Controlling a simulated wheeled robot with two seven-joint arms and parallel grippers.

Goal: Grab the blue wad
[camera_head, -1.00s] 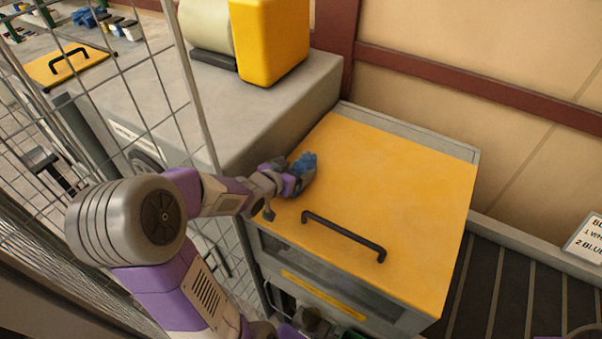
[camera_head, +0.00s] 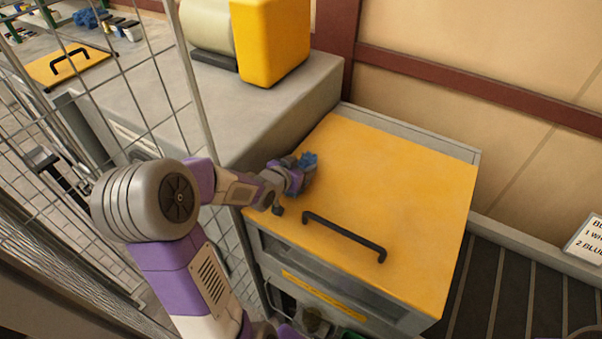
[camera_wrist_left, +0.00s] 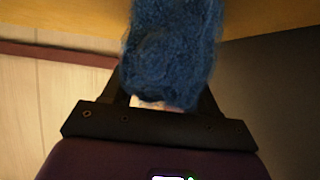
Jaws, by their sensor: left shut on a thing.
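The blue wad (camera_head: 308,160) is a fuzzy dark-blue clump in the head view, over the left part of the yellow lid. My left gripper (camera_head: 302,175) is shut on it. In the left wrist view the wad (camera_wrist_left: 172,50) fills the space between the fingers of my left gripper (camera_wrist_left: 165,98) and hides most of them. I cannot tell in the head view whether the wad touches the lid. My right gripper does not show.
The yellow lid (camera_head: 400,180) with a black handle (camera_head: 343,236) covers a grey box. A grey counter (camera_head: 270,110) with a yellow container (camera_head: 268,40) stands behind left. A wire mesh (camera_head: 130,90) rises at left. A dark slatted surface (camera_head: 520,290) lies at right.

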